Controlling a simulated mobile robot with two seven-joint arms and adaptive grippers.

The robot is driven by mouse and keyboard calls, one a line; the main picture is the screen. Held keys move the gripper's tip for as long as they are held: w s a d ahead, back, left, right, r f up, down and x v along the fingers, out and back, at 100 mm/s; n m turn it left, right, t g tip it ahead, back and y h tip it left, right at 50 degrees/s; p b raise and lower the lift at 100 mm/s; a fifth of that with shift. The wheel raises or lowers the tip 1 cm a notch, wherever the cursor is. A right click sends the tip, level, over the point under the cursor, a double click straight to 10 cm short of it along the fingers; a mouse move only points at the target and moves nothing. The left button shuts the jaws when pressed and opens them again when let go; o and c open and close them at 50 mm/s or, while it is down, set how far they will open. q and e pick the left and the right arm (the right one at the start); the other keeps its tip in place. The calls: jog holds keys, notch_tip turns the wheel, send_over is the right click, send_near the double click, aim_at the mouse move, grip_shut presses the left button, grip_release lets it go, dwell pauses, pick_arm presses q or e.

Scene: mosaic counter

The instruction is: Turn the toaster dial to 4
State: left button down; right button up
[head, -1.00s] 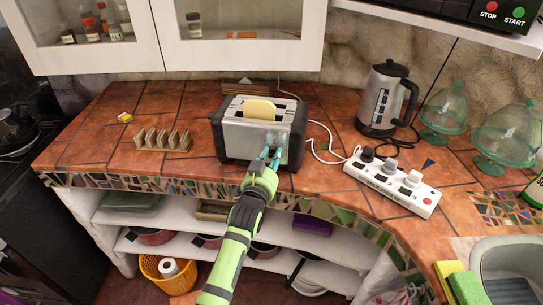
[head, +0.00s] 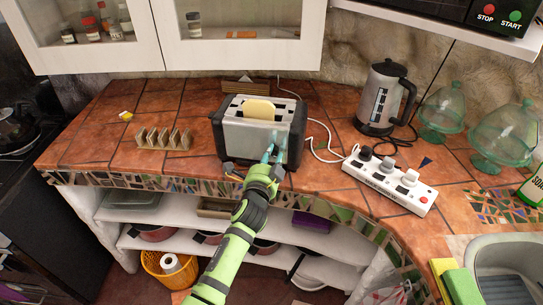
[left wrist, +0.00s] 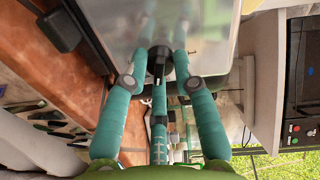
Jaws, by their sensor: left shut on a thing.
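The toaster (head: 238,136) is silver with black ends and stands on the tiled counter. A slice of bread (head: 259,109) shows in its slot. My left gripper (head: 273,152) is at the right part of the toaster's front face. In the left wrist view its teal fingers (left wrist: 160,62) are closed around a small dark knob, the dial (left wrist: 157,56), against the shiny toaster face (left wrist: 125,30). The fingers hide much of the dial, and I cannot read any number or its setting. My right gripper is not in view.
A white power strip (head: 390,185) with plugs lies to the right, with a kettle (head: 383,95) behind it. A wooden rack (head: 163,139) stands to the left. Glass domes (head: 505,135) are at the far right. The counter (head: 105,150) left of the rack is mostly clear.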

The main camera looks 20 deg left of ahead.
pick_arm(q)
jog(key=m, duration=0.4)
jog(key=shift+y, duration=0.3)
jog(key=shift+m, duration=0.3)
jog(key=c, duration=1)
grip_release()
jog(key=s+d, duration=0.1)
jog(key=s, duration=1.1)
jog(key=shift+r, duration=0.45)
